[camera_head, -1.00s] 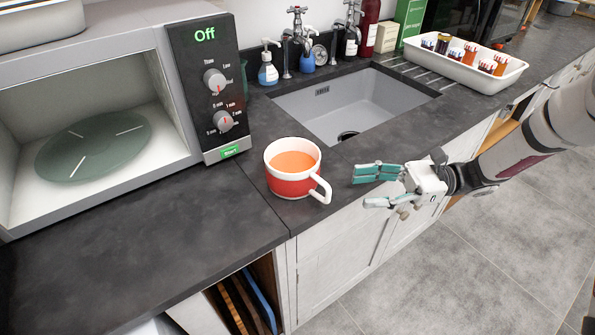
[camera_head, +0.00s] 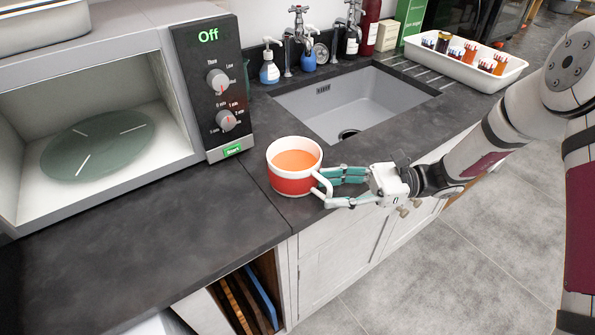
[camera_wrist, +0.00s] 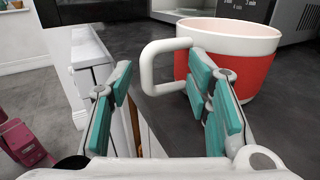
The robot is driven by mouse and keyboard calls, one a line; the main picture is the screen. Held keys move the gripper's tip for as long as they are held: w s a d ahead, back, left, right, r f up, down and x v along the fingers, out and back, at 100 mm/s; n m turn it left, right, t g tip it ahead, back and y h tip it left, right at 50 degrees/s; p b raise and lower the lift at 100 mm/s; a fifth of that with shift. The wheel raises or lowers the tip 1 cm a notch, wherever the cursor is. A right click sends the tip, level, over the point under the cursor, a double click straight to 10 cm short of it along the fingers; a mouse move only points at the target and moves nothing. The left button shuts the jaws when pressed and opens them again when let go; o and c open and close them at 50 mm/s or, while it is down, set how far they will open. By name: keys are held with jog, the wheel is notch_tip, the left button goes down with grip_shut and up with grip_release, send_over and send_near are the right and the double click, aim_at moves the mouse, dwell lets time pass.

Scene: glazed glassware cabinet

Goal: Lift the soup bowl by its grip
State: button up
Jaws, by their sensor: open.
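The soup bowl (camera_head: 292,184) is red with a white rim and holds orange soup. It stands upright on the dark counter in front of the sink. Its white grip (camera_head: 322,186) points toward my gripper. My gripper (camera_head: 330,188) is open at the grip. In the wrist view, the bowl (camera_wrist: 260,68) is at the upper right, and its grip (camera_wrist: 148,70) shows beyond and between the fingers of my gripper (camera_wrist: 163,85). The right finger overlaps the bowl's side in that view. I cannot tell whether either finger touches the grip.
An open microwave (camera_head: 218,85) with a glass turntable (camera_head: 98,146) stands left of the bowl. The sink (camera_head: 350,104) lies behind it. A white tray of jars (camera_head: 462,70) is at the back right. The counter's front edge runs under my gripper.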

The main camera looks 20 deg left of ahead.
grip_shut()
jog(key=shift+r, duration=0.3)
dwell(0.4)
